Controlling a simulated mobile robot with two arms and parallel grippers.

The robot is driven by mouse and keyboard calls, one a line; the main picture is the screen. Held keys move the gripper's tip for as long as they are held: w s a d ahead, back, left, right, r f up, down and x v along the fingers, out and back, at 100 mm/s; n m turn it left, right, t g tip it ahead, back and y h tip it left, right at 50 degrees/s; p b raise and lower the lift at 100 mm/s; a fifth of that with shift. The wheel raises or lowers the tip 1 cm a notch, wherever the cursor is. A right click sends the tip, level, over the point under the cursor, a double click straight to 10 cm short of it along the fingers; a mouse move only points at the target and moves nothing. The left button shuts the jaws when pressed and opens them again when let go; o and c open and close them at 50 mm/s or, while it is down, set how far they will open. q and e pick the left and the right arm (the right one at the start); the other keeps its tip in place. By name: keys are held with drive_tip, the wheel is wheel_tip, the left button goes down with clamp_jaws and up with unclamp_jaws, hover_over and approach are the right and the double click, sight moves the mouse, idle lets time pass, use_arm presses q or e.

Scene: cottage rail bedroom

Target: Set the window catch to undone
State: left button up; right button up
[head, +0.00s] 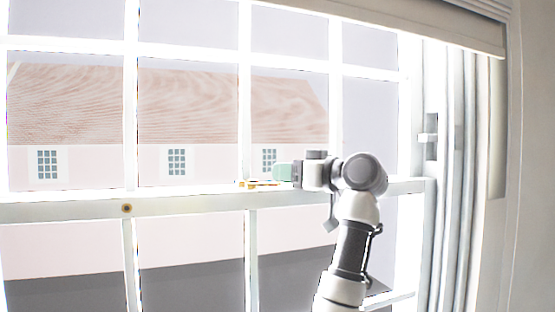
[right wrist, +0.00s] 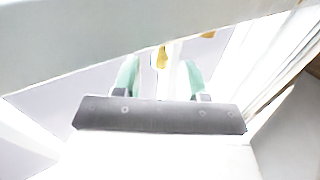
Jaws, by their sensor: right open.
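The window catch (head: 258,184) is a small brass-coloured piece on the window's middle rail, partly hidden by my right gripper (head: 282,172). In the right wrist view the catch (right wrist: 162,57) shows as a narrow gold piece between the two pale green fingers of my right gripper (right wrist: 161,73). The fingers are apart, with a gap on each side of it; I cannot tell whether either touches it. A second gold piece (right wrist: 208,35) shows beyond, near the rail. My left gripper is not in view.
A blind (head: 430,25) hangs along the top. The window frame's right side (head: 432,160) stands beside my right arm. A house shows outside.

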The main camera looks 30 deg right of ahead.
drive_tip(key=shift+p+x, duration=0.45)
drive_tip(key=shift+x, duration=0.65)
drive_tip(key=shift+w, duration=0.25)
drive_tip(key=shift+c, duration=0.3)
clamp_jaws()
